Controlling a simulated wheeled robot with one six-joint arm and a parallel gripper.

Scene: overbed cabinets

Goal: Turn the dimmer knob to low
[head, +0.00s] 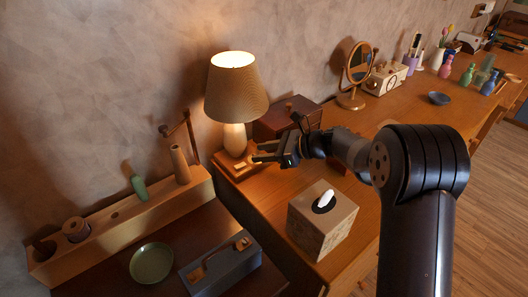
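A lit table lamp (237,90) with a ribbed shade and a pale rounded body stands on a low wooden base (231,172) by the wall. A small brass-coloured part (240,165) shows on the front of that base; I cannot make out a dimmer knob or its setting clearly. My gripper (262,154) reaches in from the right, its fingertips close to the base's right front. I cannot tell whether it touches anything there. The fingers are small and dark, and whether they are open or shut is unclear.
A patterned tissue box (322,222) stands below my arm. A dark wooden box (288,118) is behind my gripper. A round mirror (357,65) stands farther back. A green dish (151,263), a blue-grey caddy (222,268) and a wooden holder (130,222) are at lower left.

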